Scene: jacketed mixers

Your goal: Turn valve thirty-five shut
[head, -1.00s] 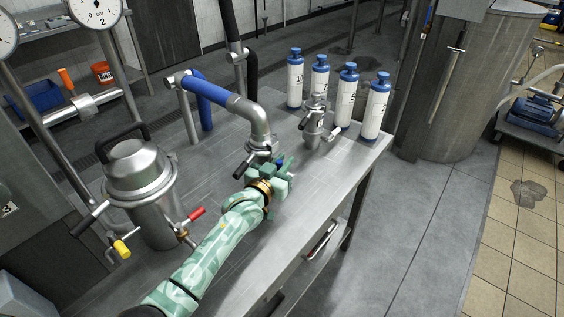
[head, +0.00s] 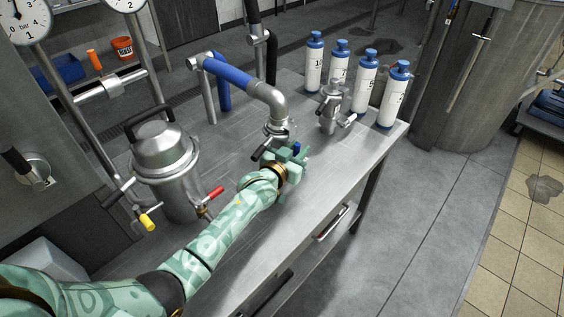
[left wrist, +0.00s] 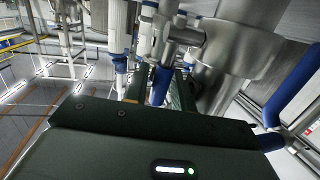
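A metal pipe with a blue sleeve ends in a bend and a valve body (head: 277,131) on the steel bench. A black handle (head: 262,149) sticks out of it, and a short blue lever (head: 296,148) shows at my left gripper (head: 294,156). In the left wrist view the blue lever (left wrist: 161,86) lies between my two green fingers, which stand apart; no firm grip shows. I cannot read the number thirty-five on any valve. My right gripper is out of view.
A small metal valve (head: 332,108) with a black handle stands behind, beside several white bottles (head: 364,82) with blue caps. A jacketed vessel (head: 166,160) with red (head: 216,193) and yellow (head: 148,221) handles stands to the left. The bench's (head: 330,185) right front is clear.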

